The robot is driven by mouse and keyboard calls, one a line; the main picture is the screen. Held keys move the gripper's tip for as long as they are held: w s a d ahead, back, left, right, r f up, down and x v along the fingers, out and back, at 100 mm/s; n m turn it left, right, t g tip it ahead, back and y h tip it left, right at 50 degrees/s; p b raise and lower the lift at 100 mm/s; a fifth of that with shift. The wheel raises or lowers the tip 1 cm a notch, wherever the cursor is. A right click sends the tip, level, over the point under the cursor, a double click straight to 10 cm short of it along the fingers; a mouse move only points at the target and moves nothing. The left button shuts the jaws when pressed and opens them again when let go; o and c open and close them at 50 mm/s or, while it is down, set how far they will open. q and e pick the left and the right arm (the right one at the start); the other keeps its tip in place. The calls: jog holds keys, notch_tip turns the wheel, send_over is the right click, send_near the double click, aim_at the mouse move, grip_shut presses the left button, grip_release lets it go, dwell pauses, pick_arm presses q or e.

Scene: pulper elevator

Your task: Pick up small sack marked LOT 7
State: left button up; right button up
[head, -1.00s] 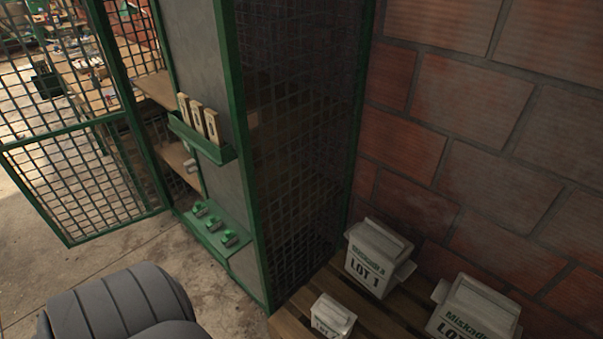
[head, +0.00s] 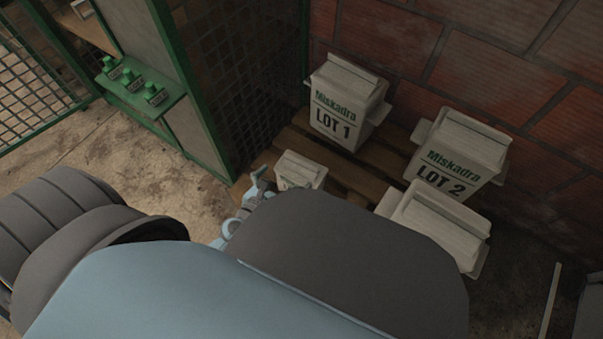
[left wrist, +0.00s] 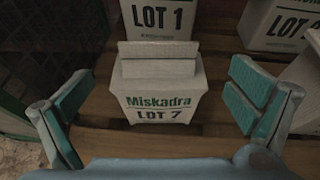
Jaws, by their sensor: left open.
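The small sack marked LOT 7 (left wrist: 160,92) stands upright on the pallet, centred in the left wrist view. In the head view its pale top (head: 300,171) shows, and my arm hides its front. My left gripper (left wrist: 160,108) is open, with one teal-padded finger to the left of the sack and one to the right. Both fingers look apart from it. In the head view the left gripper (head: 256,192) shows partly, beside the small sack, mostly hidden behind my arm. My right gripper is not in view.
Larger sacks LOT 1 (head: 345,105) and LOT 2 (head: 458,160) stand behind on the wooden pallet (head: 345,178). Another pale sack (head: 438,222) stands front right. A brick wall (head: 470,50) closes the back. A green-framed mesh cage (head: 245,70) stands to the left.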

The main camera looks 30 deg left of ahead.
aim_at(300, 161)
pick_arm(q)
jog(key=b+x, duration=0.2)
jog(key=x, duration=0.7)
jog(key=shift+w+a, duration=0.1)
jog(key=shift+w, duration=0.2)
jog(key=shift+r, duration=0.1)
jog(key=shift+c, duration=0.6)
jog(key=c, duration=1.6)
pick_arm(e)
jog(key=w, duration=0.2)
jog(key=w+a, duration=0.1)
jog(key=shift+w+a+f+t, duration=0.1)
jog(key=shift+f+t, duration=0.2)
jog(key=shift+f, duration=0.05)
